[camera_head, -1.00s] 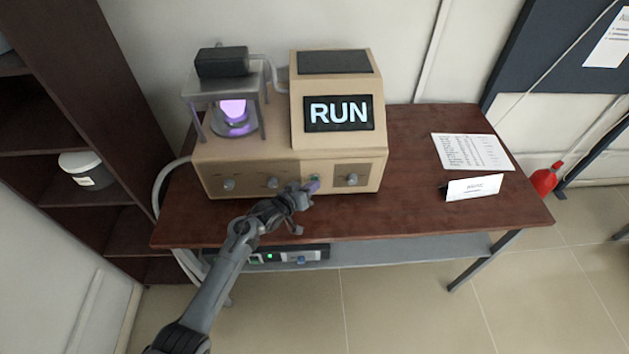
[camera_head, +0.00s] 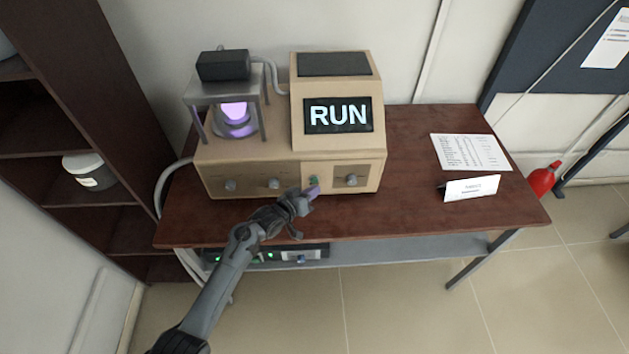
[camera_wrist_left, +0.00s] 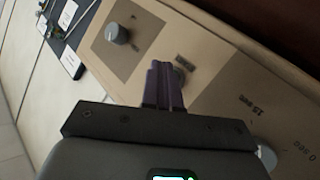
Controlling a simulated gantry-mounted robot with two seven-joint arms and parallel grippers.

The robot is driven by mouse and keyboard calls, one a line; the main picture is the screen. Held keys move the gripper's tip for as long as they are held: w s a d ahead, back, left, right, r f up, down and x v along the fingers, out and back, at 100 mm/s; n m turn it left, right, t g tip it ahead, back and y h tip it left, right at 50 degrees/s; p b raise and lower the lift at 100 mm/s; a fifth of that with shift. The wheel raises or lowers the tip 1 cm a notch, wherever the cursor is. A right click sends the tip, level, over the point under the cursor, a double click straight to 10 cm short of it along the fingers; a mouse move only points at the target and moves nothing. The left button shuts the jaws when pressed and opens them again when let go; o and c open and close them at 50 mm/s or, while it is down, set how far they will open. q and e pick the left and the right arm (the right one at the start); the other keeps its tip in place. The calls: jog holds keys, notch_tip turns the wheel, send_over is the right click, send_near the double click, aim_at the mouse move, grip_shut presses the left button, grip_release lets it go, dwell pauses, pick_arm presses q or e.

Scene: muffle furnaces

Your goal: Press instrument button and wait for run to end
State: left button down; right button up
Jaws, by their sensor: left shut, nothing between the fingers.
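The tan instrument (camera_head: 245,165) stands on the dark red wooden table. Its screen (camera_head: 338,115) reads "RUN", and a purple glow (camera_head: 234,112) shows in the chamber at its left. My right gripper is not in view.
A device with green lights (camera_head: 300,254) sits under the tabletop. A red extinguisher (camera_head: 543,178) is at the right.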

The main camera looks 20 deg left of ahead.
pick_arm(q)
jog(key=s+p, duration=0.1)
jog(key=s+d+p, duration=0.1)
jog(key=s+p, duration=0.1)
jog(key=s+d+p, duration=0.1)
jog(key=shift+s, duration=0.3)
jog(key=shift+f, duration=0.1)
dwell(0.7)
